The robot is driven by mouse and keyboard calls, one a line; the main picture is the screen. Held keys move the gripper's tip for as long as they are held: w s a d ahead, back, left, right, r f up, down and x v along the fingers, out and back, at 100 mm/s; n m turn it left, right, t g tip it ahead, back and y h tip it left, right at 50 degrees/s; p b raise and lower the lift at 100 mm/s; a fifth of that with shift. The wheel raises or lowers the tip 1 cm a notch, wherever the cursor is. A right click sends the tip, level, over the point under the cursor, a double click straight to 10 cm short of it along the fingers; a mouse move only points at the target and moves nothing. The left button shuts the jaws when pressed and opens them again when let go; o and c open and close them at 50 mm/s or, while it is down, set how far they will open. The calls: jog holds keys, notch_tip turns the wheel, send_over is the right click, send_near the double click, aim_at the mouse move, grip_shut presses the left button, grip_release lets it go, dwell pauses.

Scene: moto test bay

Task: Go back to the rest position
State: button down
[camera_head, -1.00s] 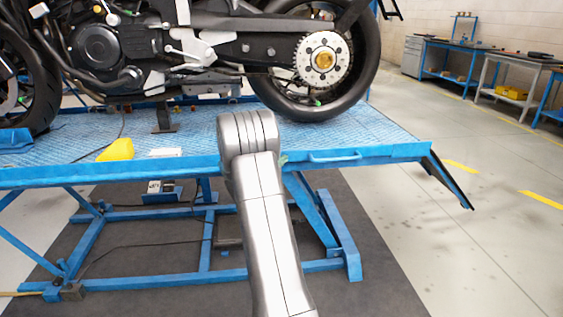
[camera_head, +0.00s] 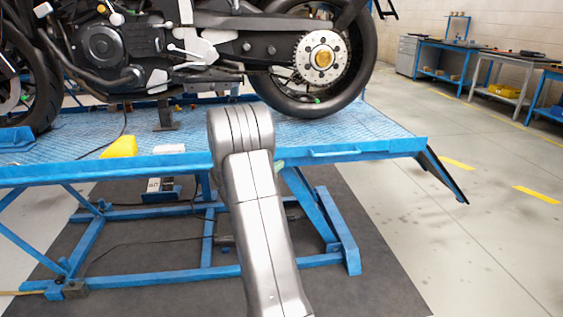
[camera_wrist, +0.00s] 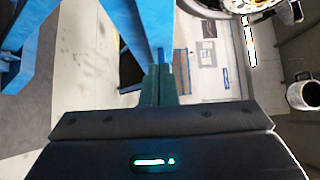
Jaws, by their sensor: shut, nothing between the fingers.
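My grey arm (camera_head: 262,235) rises in the middle of the head view, in front of the blue motorcycle lift (camera_head: 375,150). Its rounded upper joint overlaps the lift's near edge in the picture. In the head view my gripper is mostly hidden behind the arm. In the wrist view my gripper (camera_wrist: 160,80) shows its two fingers together, with nothing between them. The fingers point away from the dark gripper body, above the pale floor in the picture.
A black motorcycle (camera_head: 200,45) stands on the lift. A yellow box (camera_head: 119,147) lies near the platform's front edge. In the wrist view, blue bars (camera_wrist: 60,35) are close at the upper left. Workbenches (camera_head: 445,60) stand far right; the right floor is clear.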

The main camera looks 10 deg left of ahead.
jog(key=v, duration=0.5)
jog(key=shift+s+a+p, duration=0.1)
jog(key=shift+s+p, duration=0.2)
